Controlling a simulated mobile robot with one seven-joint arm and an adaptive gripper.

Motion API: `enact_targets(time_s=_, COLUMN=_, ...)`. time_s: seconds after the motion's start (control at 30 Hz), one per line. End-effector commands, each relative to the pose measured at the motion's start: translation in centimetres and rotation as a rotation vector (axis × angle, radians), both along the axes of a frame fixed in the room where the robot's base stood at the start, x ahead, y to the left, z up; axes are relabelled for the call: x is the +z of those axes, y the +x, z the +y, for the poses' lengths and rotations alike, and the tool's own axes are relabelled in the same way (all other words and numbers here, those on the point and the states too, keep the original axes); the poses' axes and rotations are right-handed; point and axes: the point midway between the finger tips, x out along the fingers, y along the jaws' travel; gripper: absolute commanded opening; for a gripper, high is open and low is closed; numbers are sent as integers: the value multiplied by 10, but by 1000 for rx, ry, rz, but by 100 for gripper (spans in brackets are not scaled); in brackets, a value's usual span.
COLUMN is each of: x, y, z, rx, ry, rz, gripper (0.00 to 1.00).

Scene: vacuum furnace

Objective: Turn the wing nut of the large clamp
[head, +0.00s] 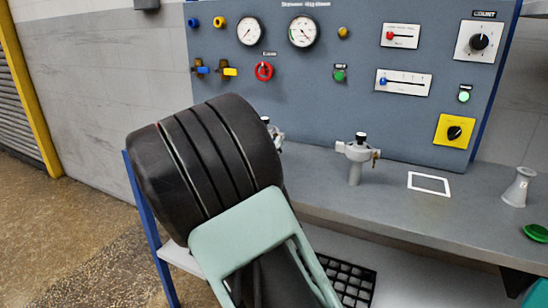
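A grey metal clamp fitting (357,152) stands upright on a short post on the bench, with a black cap on top. A small brass-coloured part (376,156), perhaps its wing nut, sits on its right side. A second, similar fitting (274,131) stands further left, mostly hidden behind my arm. I cannot tell for sure which of the two is the large clamp. My arm fills the left and lower middle of the head view, and its gripper is not visible. Nothing of mine is seen touching either fitting.
A grey bench (450,210) runs below a blue-grey panel (300,90) with gauges, knobs and a red handwheel (264,71). A white square outline (429,184), a grey flask-like piece (518,187) and a green disc (536,233) are to the right. A black grid (350,283) lies below.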

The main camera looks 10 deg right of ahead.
Motion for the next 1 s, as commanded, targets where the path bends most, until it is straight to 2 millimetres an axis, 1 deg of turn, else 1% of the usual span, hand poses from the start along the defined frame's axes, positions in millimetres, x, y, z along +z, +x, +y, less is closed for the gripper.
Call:
enact_targets(time_s=0.03, x=-2, y=0, z=0, rx=0, ry=16, rz=-13, gripper=0)
enact_targets(time_s=0.23, x=-1, y=0, z=1, rx=1, ry=59, rz=-42, gripper=0)
enact_targets(time_s=0.73, x=0, y=1, z=1, rx=0, ry=70, rz=-51, gripper=0)
enact_targets(time_s=0.77, x=0, y=1, z=1, rx=0, ry=70, rz=-51, gripper=6)
enact_targets(time_s=0.8, x=0, y=1, z=1, rx=0, ry=69, rz=-50, gripper=11)
enact_targets(time_s=0.9, x=0, y=1, z=1, rx=1, ry=69, rz=-50, gripper=22)
enact_targets(time_s=1.0, x=0, y=1, z=1, rx=1, ry=69, rz=-50, gripper=22)
